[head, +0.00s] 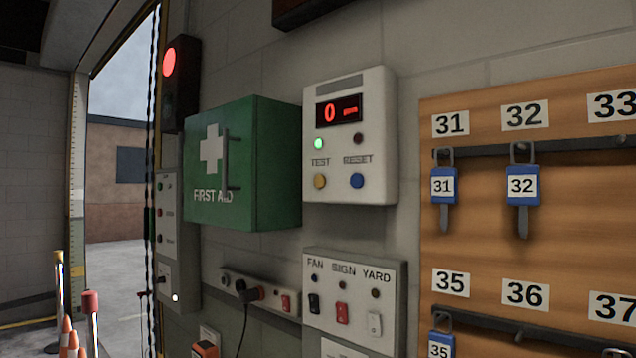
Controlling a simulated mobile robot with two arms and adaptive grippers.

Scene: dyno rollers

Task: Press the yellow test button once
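The yellow test button (320,181) is on a pale grey wall box (378,120), under the label TEST. A blue button (357,181) sits to its right under the label RESET. Above them a green lamp (318,144) is lit and a dark lamp (358,138) is unlit. The red display (339,110) at the top shows a 0 and a dash. Neither of my grippers is in view.
A green first aid cabinet (270,170) juts out left of the box. A switch panel (352,265) is below. A wooden key board (580,210) with blue-tagged keys is at right. A power strip (260,296) with a plugged-in cable is at lower left.

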